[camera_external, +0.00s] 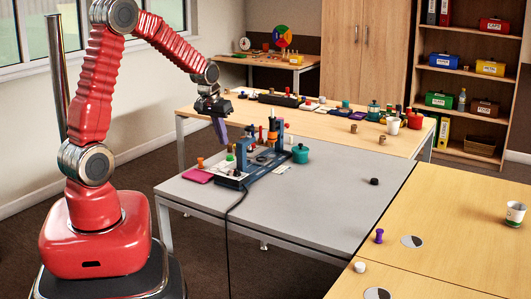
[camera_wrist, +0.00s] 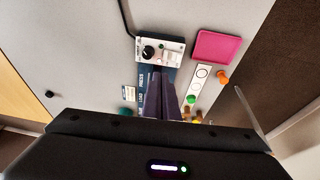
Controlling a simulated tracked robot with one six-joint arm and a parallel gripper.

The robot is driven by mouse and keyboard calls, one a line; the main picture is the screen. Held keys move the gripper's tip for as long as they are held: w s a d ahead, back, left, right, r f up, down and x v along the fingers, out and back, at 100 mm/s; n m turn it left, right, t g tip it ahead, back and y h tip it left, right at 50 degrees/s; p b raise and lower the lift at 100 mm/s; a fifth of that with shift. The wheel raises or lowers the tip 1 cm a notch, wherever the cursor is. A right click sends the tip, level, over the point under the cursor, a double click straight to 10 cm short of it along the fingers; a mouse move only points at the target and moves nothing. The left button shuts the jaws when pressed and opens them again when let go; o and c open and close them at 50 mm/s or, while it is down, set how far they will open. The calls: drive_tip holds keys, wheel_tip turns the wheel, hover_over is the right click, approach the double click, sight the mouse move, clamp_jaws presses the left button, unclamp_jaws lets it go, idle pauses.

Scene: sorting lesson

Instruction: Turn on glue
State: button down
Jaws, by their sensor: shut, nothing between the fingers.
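A blue bench machine (camera_external: 277,139) stands on the grey table, with an orange-tipped nozzle or bottle in its upper part. The control box labels are too small to read. My gripper (camera_external: 222,143) is shut and empty, fingers pointing down above the machine's left side. In the wrist view its dark purple fingers (camera_wrist: 158,72) point at the box's lower edge and hide part of the blue plate; contact cannot be told.
A pink tray (camera_external: 197,176) lies left of the machine, with an orange peg (camera_external: 200,162) close by. A teal pot (camera_external: 300,154) stands to its right. A black cable (camera_external: 238,202) runs off the table's front. The grey table's right part is mostly clear.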

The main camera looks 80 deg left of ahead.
drive_tip(key=shift+s+d+r, duration=0.1)
drive_tip(key=shift+d+r, duration=0.2)
drive_tip(key=shift+r, duration=0.45)
drive_tip(key=shift+d+r, duration=0.25)
drive_tip(key=shift+r, duration=0.45)
drive_tip(key=s+d+r+m+t, duration=0.1)
drive_tip(key=s+d+r+m, duration=0.2)
drive_tip(key=d, duration=0.8)
drive_tip(key=s+d+r+m+t+h, duration=0.1)
drive_tip(key=s+d+r+m, duration=0.2)
drive_tip(key=d, duration=0.8)
drive_tip(key=s+d+r+m+h, duration=0.1)
drive_tip(key=s+d+r+m, duration=0.2)
drive_tip(key=s+d+r, duration=0.3)
drive_tip(key=s+d, duration=0.2)
drive_tip(key=d, duration=0.3)
drive_tip(key=shift+s+d+r+t, duration=0.2)
drive_tip(key=shift+d+t, duration=0.15)
drive_tip(key=shift+t, duration=0.05)
drive_tip(key=shift+a, duration=0.15)
